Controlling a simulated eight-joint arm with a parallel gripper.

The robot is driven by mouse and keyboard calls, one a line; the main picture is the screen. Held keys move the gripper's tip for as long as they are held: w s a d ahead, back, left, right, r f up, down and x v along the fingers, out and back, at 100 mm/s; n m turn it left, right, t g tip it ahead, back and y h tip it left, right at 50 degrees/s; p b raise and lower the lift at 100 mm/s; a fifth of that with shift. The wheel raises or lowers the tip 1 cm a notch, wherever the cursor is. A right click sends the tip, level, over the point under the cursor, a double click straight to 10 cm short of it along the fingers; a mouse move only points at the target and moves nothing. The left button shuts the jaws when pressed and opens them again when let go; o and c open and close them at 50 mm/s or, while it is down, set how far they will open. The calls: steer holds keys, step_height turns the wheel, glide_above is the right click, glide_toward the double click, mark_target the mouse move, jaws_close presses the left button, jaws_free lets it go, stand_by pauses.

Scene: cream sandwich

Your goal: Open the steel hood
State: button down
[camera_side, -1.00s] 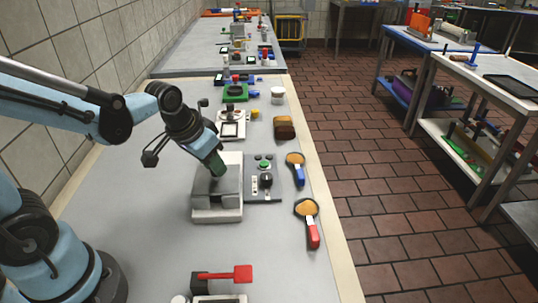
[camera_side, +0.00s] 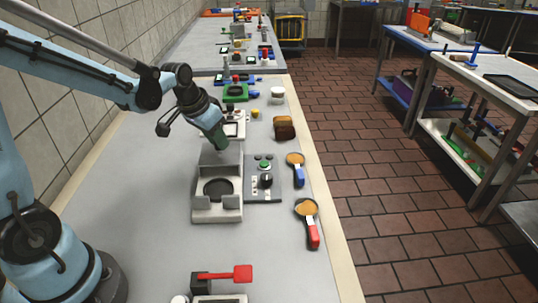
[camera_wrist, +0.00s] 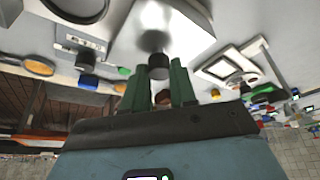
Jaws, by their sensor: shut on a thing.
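The steel hood (camera_side: 227,160) stands raised at the back of a pale grey press in the side view. A dark round plate (camera_side: 218,189) shows uncovered in the press base (camera_side: 217,213). My gripper (camera_side: 221,148) is at the raised hood's top. In the wrist view my green fingers (camera_wrist: 157,75) are on either side of the hood's dark knob (camera_wrist: 158,66), shut on it. The shiny hood (camera_wrist: 170,22) shows just beyond the knob there. The exact finger contact is partly hidden in the side view.
A control panel (camera_side: 252,184) with a green button and dark knob adjoins the press on the right. A blue-handled scoop (camera_side: 296,160) and a red-handled scoop (camera_side: 307,208) hold tan contents. A brown loaf (camera_side: 284,128) lies farther back. The counter left of the press is clear.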

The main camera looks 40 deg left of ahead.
steer(key=shift+w, duration=0.1)
steer(key=c, duration=0.9)
jaws_free()
steer(key=shift+r, duration=0.1)
steer(key=v, duration=1.2)
steer(key=s+d+f+t, duration=0.2)
steer(key=s+d+f, duration=0.3)
steer(key=s+d, duration=0.2)
steer(key=shift+d+f+t, duration=0.4)
steer(key=shift+d, duration=0.2)
